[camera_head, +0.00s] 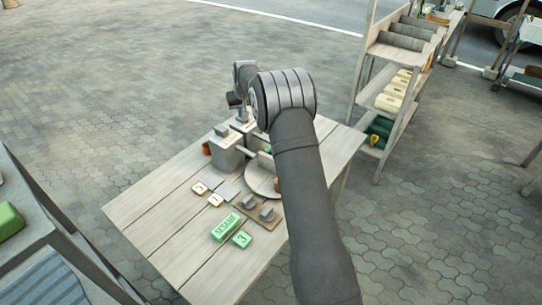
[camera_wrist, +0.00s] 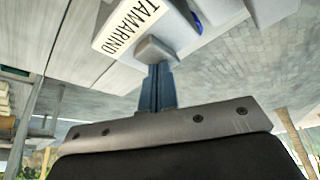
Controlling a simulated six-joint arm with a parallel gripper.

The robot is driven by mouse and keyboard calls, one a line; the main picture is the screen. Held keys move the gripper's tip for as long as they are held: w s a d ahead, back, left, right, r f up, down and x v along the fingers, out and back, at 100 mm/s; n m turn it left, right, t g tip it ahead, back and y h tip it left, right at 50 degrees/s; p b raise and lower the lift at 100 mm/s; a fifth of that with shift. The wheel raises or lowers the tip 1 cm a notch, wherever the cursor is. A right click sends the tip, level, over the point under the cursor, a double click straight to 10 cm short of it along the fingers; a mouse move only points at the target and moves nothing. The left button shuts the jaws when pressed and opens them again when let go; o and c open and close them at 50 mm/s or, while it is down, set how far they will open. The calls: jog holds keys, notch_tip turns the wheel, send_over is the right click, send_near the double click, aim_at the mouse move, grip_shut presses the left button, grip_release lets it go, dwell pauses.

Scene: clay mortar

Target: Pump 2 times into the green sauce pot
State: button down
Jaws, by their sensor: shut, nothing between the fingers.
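My gripper (camera_head: 240,110) is over the far side of the table, above the pump dispensers. In the wrist view my gripper's fingers (camera_wrist: 155,75) are shut, with their tips at the grey pump head (camera_wrist: 154,48) of a white dispenser (camera_wrist: 128,32) whose label appears to read TAMARIND. I cannot tell whether they touch. In the head view a nearer grey-white dispenser (camera_head: 226,155) with a grey pump head (camera_head: 221,131) stands upright. A small green patch (camera_head: 267,149) shows beside my arm; I cannot tell if it is the green pot. My arm hides part of the round board.
A round board (camera_head: 262,182) lies by my arm on the wooden table (camera_head: 150,210). A green SESAME block (camera_head: 226,227), a green number block (camera_head: 242,239) and pale number tiles (camera_head: 200,188) lie nearer. An orange-brown pot (camera_head: 206,148) is left of the dispensers. Shelves (camera_head: 400,50) stand right.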

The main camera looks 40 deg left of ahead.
jog(key=shift+r, duration=1.4)
jog(key=shift+f, duration=0.2)
jog(key=shift+f, duration=1.25)
dwell(0.3)
jog(key=shift+r, duration=1.45)
